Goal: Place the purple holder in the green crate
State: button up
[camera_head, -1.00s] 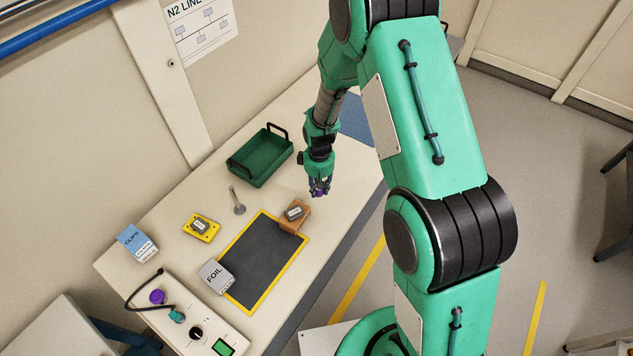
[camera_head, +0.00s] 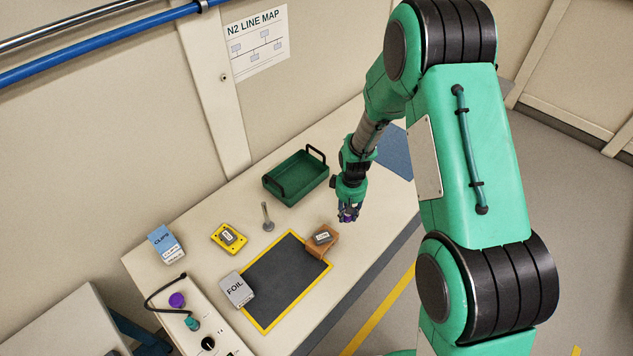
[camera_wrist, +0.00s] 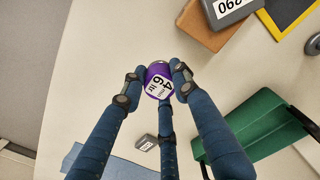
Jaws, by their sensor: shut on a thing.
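The purple holder (camera_wrist: 159,80) has a white label with dark print on its end. My gripper (camera_wrist: 156,85) is shut on it, with blue fingers around its sides. In the head view, my gripper (camera_head: 348,214) is above the table, to the right of the green crate (camera_head: 307,190), and the holder shows as a small purple patch between the fingers. The crate has dark handles, stands on the table and looks empty inside. In the wrist view, the crate (camera_wrist: 250,112) is at lower right, partly covered by a finger.
A brown block (camera_head: 323,249) bearing a grey piece stands at the yellow-edged dark mat (camera_head: 282,282). A metal post (camera_head: 267,217), yellow tray (camera_head: 220,241), clips box (camera_head: 165,244) and foil box (camera_head: 237,289) lie leftward. A small grey block (camera_wrist: 147,142) shows below my gripper.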

jog(key=w+a+b, duration=0.1)
jog(key=w+a, duration=0.2)
jog(key=w+a+b, duration=0.2)
jog(key=w, duration=0.1)
jog(key=w+a+r+b, duration=0.1)
jog(key=w+a, duration=0.2)
jog(key=shift+w+a+b, duration=0.15)
jog(key=shift+a+b, duration=0.15)
jog(key=shift+b, duration=0.1)
jog(key=w+a+r+b, duration=0.2)
jog(key=w+a, duration=0.1)
jog(key=a, duration=0.3)
jog(key=w+a+r+b, duration=0.2)
jog(key=w+a+b, duration=0.1)
jog(key=a, duration=0.3)
jog(key=shift+w+a+r+m, duration=0.25)
jog(key=shift+w+r+m, duration=0.15)
jog(key=shift+w, duration=0.2)
jog(key=b, duration=0.1)
send_over(291, 192)
jog(key=shift+f, duration=3.2)
jog(key=shift+f, duration=0.1)
jog(key=shift+f+b, duration=0.6)
jog(key=shift+f, duration=1.15)
jog(key=shift+f, duration=0.15)
